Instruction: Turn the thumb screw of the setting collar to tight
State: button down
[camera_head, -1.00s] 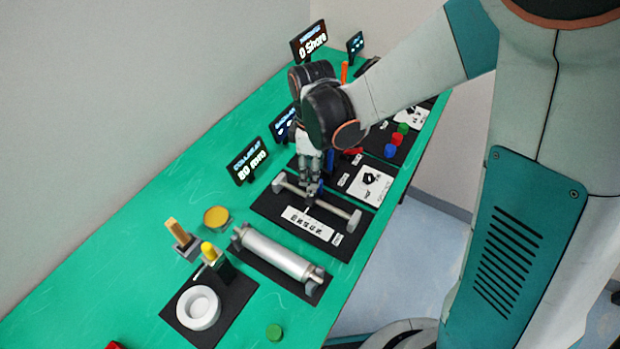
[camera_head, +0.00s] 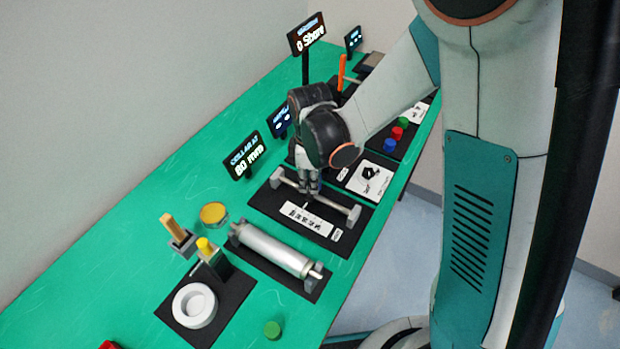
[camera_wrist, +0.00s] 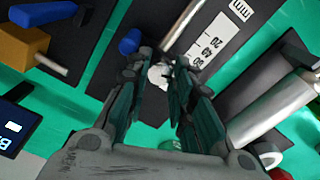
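The setting rod (camera_head: 335,206) lies between two grey end blocks on a black base (camera_head: 268,204), beside a white scale strip (camera_head: 304,221). My gripper (camera_head: 309,194) points down over the rod's middle and hides the setting collar in the head view. In the wrist view, my gripper (camera_wrist: 160,70) has its fingers partly apart, with a small pale round piece (camera_wrist: 158,76) between the tips. It may be the thumb screw or part of the collar. Whether the fingers touch it is not clear. The rod (camera_wrist: 190,28) and scale (camera_wrist: 214,40) run up from there.
A blue knob (camera_wrist: 130,42) is close to the left finger. A silver cylinder (camera_head: 272,249) lies on the near side. A collar display (camera_head: 247,157) stands behind. Coloured buttons (camera_head: 397,133) are on a farther board.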

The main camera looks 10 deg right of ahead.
dwell(0.4)
jog(key=m+b, duration=0.2)
jog(key=m, duration=0.4)
jog(key=shift+m, duration=0.4)
jog(key=m+b, duration=0.1)
jog(key=m, duration=0.9)
jog(key=shift+m+b, duration=0.35)
jog(key=shift+m, duration=0.05)
jog(key=m, duration=0.4)
jog(key=shift+m, duration=0.3)
jog(key=c, duration=1.4)
grip_release()
